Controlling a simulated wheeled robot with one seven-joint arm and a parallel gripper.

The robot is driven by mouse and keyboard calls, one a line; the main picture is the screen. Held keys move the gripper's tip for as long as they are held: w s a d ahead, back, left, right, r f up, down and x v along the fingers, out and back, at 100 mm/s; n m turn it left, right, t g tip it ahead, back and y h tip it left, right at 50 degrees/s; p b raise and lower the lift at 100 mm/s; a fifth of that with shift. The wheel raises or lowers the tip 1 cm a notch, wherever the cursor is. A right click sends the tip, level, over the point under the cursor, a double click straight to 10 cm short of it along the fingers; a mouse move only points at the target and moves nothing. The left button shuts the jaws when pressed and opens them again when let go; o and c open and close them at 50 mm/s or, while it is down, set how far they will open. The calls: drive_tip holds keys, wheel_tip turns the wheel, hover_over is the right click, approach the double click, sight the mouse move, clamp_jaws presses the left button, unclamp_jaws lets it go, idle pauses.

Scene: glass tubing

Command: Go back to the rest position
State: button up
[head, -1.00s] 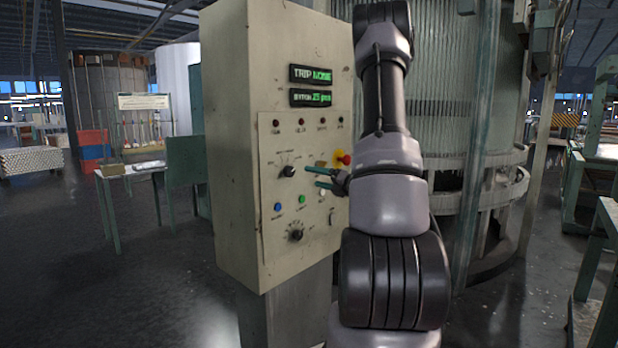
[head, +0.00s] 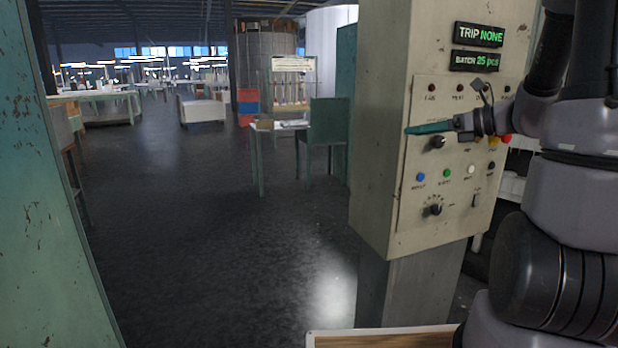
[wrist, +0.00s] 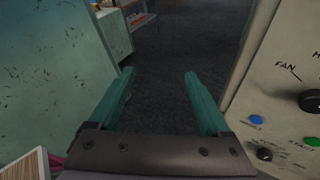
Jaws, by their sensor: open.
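My gripper (head: 408,131) is in front of the control panel in the head view, its teal fingers pointing left. In the wrist view my gripper (wrist: 158,80) is open, with nothing between its fingers and dark floor beyond. The control cabinet (head: 383,150) is beige and upright on a pedestal. Its displays read TRIP NONE (head: 479,35) and BATCH 25 pcs (head: 474,61). Below are lamps, knobs and coloured buttons, with a blue button (head: 420,177) and a green button (head: 447,173). The blue button also shows in the wrist view (wrist: 257,119), right of the fingers.
A worn green metal surface (head: 60,200) stands close on the left. A wood-topped surface with a pale rim (head: 380,339) lies at the bottom. A small table (head: 280,125) and a green chair-like panel (head: 327,125) stand behind. The floor (head: 220,220) between is open.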

drive_tip(key=s+a+r+n+g+h, duration=0.2)
drive_tip(key=s+a+n+g+h, duration=0.4)
drive_tip(key=s+n, duration=0.7)
drive_tip(key=s+d+r+n+t+h, duration=0.2)
drive_tip(key=s+r+n+t+h, duration=0.2)
drive_tip(key=n, duration=0.6)
drive_tip(key=shift+s+d+r+n+t, duration=0.2)
drive_tip(key=shift+s+d+n+t, duration=0.1)
drive_tip(key=shift+s, duration=0.6)
